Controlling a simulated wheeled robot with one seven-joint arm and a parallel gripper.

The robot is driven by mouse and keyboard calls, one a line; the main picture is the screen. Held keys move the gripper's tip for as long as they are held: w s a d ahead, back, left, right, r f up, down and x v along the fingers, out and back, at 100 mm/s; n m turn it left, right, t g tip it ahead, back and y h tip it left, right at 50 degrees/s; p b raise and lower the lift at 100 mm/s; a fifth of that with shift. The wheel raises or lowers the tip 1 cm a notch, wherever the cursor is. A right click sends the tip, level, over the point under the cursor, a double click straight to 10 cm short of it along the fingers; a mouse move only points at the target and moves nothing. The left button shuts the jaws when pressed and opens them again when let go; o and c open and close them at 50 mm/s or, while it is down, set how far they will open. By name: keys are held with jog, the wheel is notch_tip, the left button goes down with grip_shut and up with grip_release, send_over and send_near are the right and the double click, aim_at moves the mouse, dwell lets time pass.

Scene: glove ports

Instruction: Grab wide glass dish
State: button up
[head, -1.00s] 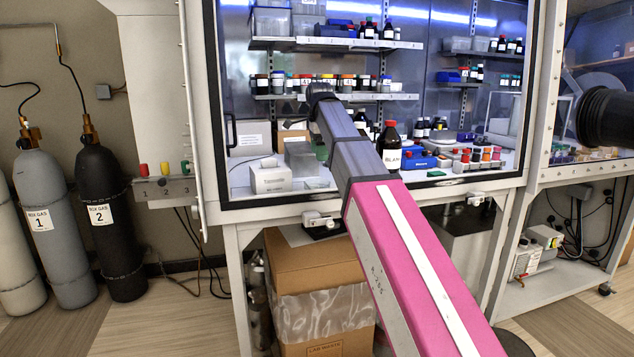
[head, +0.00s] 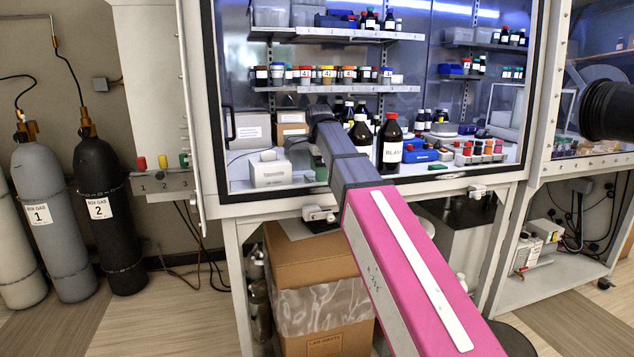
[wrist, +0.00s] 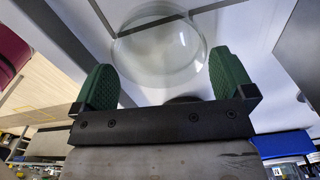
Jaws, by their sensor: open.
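The wide glass dish (wrist: 160,50) is a clear round dish. In the wrist view it lies on the pale floor of the glovebox, just beyond my gripper (wrist: 163,82). The two green fingers are open and well apart, with the near part of the dish's rim appearing between their tips. I cannot tell whether either finger touches it. In the head view my arm reaches into the box and its dark end hides the fingers; I cannot make out the dish there.
A large dark bottle with a red cap (head: 390,145) stands to the right of my arm. A white box (head: 270,170) stands to the left. Shelves (head: 340,88) of bottles and jars line the back. The box's front frame (head: 290,208) passes below my arm.

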jog(key=shift+f, duration=0.8)
jog(key=c, duration=0.6)
jog(key=shift+o, duration=0.2)
jog(key=shift+r, duration=0.1)
